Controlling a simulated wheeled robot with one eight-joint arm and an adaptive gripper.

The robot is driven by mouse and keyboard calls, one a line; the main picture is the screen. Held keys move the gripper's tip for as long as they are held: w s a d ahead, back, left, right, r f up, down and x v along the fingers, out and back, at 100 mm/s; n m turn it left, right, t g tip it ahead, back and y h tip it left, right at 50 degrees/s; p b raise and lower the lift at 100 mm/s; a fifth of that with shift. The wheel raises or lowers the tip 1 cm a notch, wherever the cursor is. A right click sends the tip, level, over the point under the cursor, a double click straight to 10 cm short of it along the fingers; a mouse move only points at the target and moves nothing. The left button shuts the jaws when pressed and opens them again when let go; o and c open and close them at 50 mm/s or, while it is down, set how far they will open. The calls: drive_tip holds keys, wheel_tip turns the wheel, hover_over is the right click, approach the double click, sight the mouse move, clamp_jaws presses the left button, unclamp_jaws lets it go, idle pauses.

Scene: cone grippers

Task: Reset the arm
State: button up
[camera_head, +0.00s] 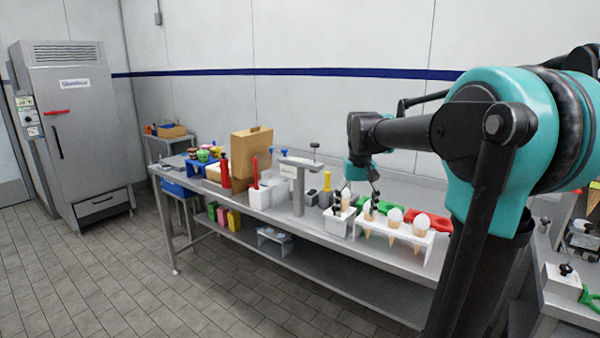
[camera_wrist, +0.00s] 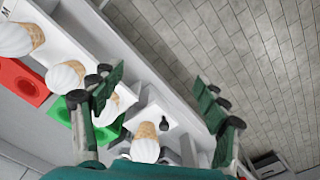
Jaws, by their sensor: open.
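My gripper (camera_head: 360,196) hangs over the metal worktable (camera_head: 310,232), pointing down at the left end of a white rack (camera_head: 428,246). In the wrist view my gripper (camera_wrist: 160,92) has its two green fingers spread wide, with nothing held between them. Several cones with white scoops stand in the rack, including one at its right end (camera_head: 420,228). In the wrist view a row of cones (camera_wrist: 66,76) runs to the upper left. One more cone (camera_wrist: 147,143) shows low in the middle, close to the palm. My left finger hides part of one cone.
A red tray (camera_head: 428,219) and a green tray lie behind the rack. A grey dispenser (camera_head: 298,185), a cardboard box (camera_head: 252,150) and a red bottle (camera_head: 225,169) stand further left. A tall freezer (camera_head: 85,130) is at the far left. The tiled floor in front is clear.

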drive_tip(key=s+d+f+t, duration=0.2)
drive_tip(key=s+f+t, duration=0.2)
drive_tip(key=s+f, duration=1.5)
wheel_tip(320, 180, down, 3)
drive_tip(key=shift+s+d+f, duration=0.1)
drive_tip(key=shift+s+d, duration=0.05)
drive_tip(key=shift+d, duration=0.25)
